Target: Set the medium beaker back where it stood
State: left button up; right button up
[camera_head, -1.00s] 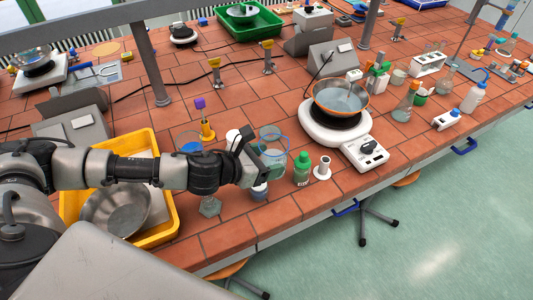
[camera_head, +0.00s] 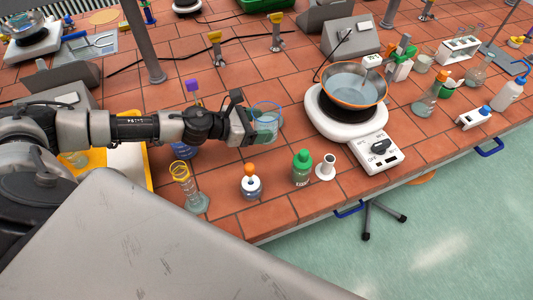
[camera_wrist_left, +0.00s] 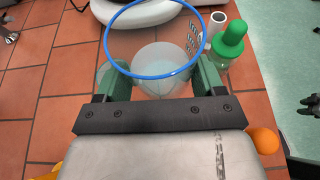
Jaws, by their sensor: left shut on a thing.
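The medium beaker is a clear glass beaker with a blue rim (camera_head: 268,124); it appears to hold some pale liquid. My left gripper (camera_head: 250,126) is shut on it from the left in the head view. In the left wrist view the beaker (camera_wrist_left: 155,75) stands between the two green fingers (camera_wrist_left: 160,82), its rim toward the camera. It looks upright. I cannot tell whether its base touches the bench. My right gripper is not in view.
A hotplate (camera_head: 345,122) with a pan stands right of the beaker. A green-capped bottle (camera_head: 302,168), a white cylinder (camera_head: 325,167), an orange-topped bottle (camera_head: 250,184) and a yellow-marked measuring cylinder (camera_head: 182,180) stand nearer the front edge. Bare tiles lie behind the beaker.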

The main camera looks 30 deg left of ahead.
pick_arm(q)
notch_tip(320, 180, down, 2)
jog(key=shift+b, duration=0.45)
jog(key=f, duration=0.3)
jog(key=shift+w+f+b, duration=0.1)
jog(key=shift+w+b, duration=0.1)
jog(key=shift+b, duration=0.15)
jog(key=shift+f, duration=0.65)
notch_tip(320, 180, down, 3)
jog(key=shift+f, duration=0.1)
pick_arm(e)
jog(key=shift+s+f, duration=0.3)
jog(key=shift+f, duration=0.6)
pick_arm(q)
jog(key=shift+f, duration=0.1)
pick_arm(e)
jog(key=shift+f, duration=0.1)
pick_arm(q)
jog(key=shift+f+b, duration=0.15)
jog(key=shift+b, duration=0.2)
jog(key=o, duration=1.2)
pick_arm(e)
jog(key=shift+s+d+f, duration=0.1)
